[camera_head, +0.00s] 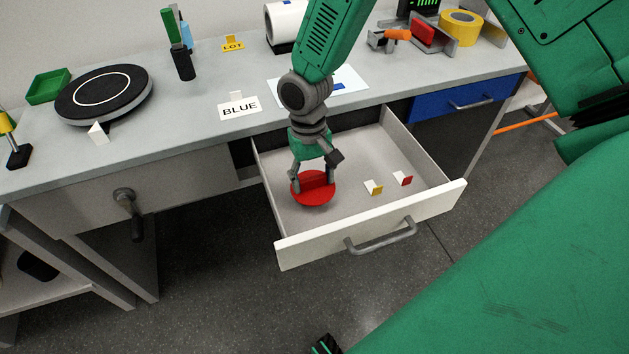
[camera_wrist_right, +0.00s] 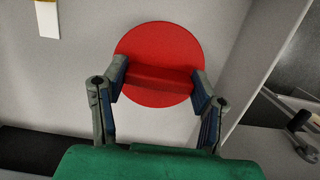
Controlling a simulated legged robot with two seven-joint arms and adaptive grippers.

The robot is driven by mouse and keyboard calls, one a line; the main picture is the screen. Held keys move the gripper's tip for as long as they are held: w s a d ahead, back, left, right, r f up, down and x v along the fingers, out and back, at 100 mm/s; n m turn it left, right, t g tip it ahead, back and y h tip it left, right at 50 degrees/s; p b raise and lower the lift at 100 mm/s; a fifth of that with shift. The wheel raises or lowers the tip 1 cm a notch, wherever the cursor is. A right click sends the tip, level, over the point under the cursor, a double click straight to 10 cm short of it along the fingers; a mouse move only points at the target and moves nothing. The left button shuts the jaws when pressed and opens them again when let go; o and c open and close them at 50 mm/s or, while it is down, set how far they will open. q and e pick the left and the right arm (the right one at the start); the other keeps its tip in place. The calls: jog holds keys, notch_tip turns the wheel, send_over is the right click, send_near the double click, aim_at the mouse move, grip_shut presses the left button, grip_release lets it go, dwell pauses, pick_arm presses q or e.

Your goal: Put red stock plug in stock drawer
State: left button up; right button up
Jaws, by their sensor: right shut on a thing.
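The red stock plug (camera_head: 314,199) is a flat red disc with a raised bar across it. My right gripper (camera_head: 313,179) is shut on that bar, one finger at each end. The wrist view shows the plug (camera_wrist_right: 160,38) between the fingertips (camera_wrist_right: 160,78). The stock drawer (camera_head: 300,251) is pulled open, and the plug is inside its outline at the left part. The plug looks low over the drawer floor; I cannot tell whether it touches. My left gripper is not clearly in view.
Small yellow (camera_head: 374,188) and red (camera_head: 403,179) tabbed markers stand in the right of the drawer. A BLUE card (camera_head: 239,107), a round black turntable (camera_head: 104,94) and a tape roll (camera_head: 461,27) sit on the bench. The blue drawer (camera_head: 465,101) is shut.

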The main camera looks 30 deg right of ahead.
aim_at(309, 178)
jog(key=shift+a+f, duration=0.3)
jog(key=shift+f, duration=0.25)
jog(key=shift+a+r, duration=0.1)
jog(key=shift+a, duration=0.15)
jog(key=shift+d+f, duration=0.2)
jog(key=shift+d, duration=0.2)
jog(key=o, duration=1.1)
jog(key=shift+d, duration=0.25)
jog(key=shift+d+f, duration=0.1)
jog(key=shift+d, duration=0.1)
jog(key=shift+a+r, duration=0.3)
jog(key=shift+a, duration=0.05)
jog(key=r, duration=0.3)
jog(key=w+r+p, duration=0.1)
jog(key=shift+a+r, duration=0.3)
pick_arm(q)
jog(key=shift+a+r+p, duration=0.45)
jog(key=shift+r+p, duration=0.1)
jog(key=shift+r, duration=0.25)
pick_arm(e)
notch_tip(309, 178, up, 7)
jog(key=shift+w+d, duration=0.3)
jog(key=shift+w, duration=0.1)
pick_arm(q)
jog(key=shift+d, duration=0.2)
pick_arm(e)
jog(key=shift+d, duration=0.2)
